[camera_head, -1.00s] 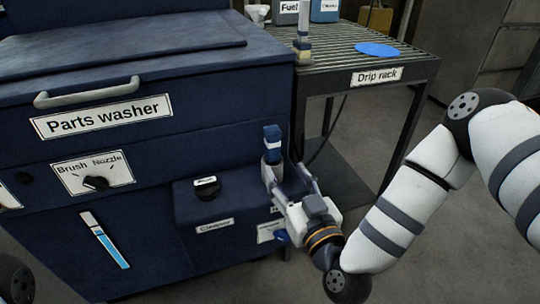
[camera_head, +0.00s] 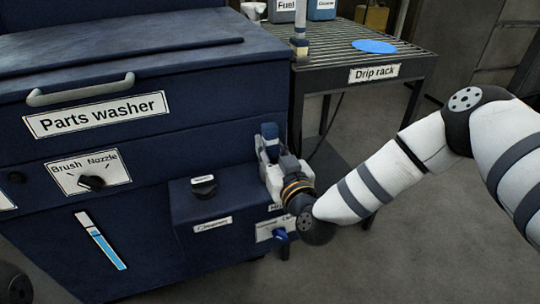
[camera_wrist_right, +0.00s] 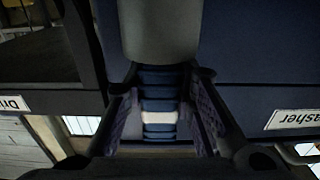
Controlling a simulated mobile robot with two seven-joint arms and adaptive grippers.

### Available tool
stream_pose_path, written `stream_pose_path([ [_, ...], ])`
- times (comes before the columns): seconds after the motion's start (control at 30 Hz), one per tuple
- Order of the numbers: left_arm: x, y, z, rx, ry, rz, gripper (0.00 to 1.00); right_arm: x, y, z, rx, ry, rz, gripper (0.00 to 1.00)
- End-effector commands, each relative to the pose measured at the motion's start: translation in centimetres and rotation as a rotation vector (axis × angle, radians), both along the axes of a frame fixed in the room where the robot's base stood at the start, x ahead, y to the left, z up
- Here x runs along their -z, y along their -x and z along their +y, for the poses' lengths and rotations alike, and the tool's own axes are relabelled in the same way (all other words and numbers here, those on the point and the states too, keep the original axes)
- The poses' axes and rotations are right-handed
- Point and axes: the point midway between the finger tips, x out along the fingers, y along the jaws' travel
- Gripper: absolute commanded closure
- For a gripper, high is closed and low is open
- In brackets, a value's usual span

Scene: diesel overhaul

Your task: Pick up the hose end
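The hose end (camera_head: 270,131) shows its blue top, standing upright at the right front corner of the parts washer (camera_head: 150,148). My right gripper (camera_head: 274,160) is at it, just below the blue top, and hides its lower part. In the right wrist view a blue ribbed piece with a white band (camera_wrist_right: 159,117), likely the hose end, lies between the two fingers of the right gripper (camera_wrist_right: 165,97). Narrow gaps show on both sides, so the fingers look open around it. My left gripper is out of view.
The drip rack (camera_head: 400,58) stands right behind the washer, with a blue disc (camera_head: 375,46) and containers (camera_head: 322,8) on it. A boxy ledge with a black cap (camera_head: 203,187) juts out left of the gripper. Open floor lies to the right.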

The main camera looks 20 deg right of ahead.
Motion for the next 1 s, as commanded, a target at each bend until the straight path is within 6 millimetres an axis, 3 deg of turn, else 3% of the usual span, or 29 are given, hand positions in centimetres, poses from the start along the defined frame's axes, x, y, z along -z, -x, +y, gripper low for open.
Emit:
stream_pose_path([
  [0.33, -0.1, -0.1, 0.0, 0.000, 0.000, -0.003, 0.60, -0.7, 0.0, 0.0, 0.000, -0.001, -0.005, 1.00],
  [0.63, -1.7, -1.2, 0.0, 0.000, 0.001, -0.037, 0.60, -8.2, -0.1, 0.0, -0.001, -0.001, -0.012, 1.00],
  [1.0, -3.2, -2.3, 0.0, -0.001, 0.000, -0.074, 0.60, -12.0, 0.0, 0.0, -0.001, 0.001, -0.008, 1.00],
])
